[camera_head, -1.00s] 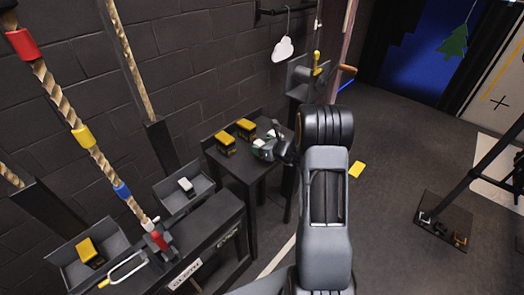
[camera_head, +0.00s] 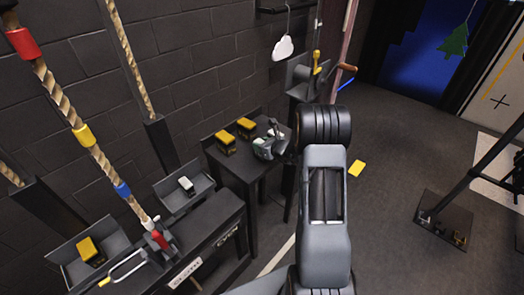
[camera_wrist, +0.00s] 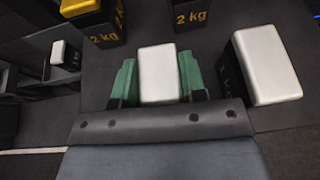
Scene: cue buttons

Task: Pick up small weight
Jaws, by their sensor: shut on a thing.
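My gripper (camera_wrist: 158,85) has green fingers and is shut on a small white-topped weight (camera_wrist: 158,72), with one finger on each side of it. In the head view my gripper (camera_head: 266,148) is over the small dark table (camera_head: 246,172). The held weight is mostly hidden there. A second white-topped weight (camera_wrist: 265,65), with partly visible "1 kg" lettering, stands just right of my gripper in the wrist view. I cannot tell whether the held weight touches the table.
Two yellow-topped 2 kg weights (camera_head: 226,143) (camera_head: 246,125) stand on the table's left and back. A tray (camera_head: 180,196) holds a small white-topped weight (camera_head: 186,184). Another tray (camera_head: 68,262) holds a yellow-topped weight (camera_head: 88,248). Ropes hang at left. Floor is open at right.

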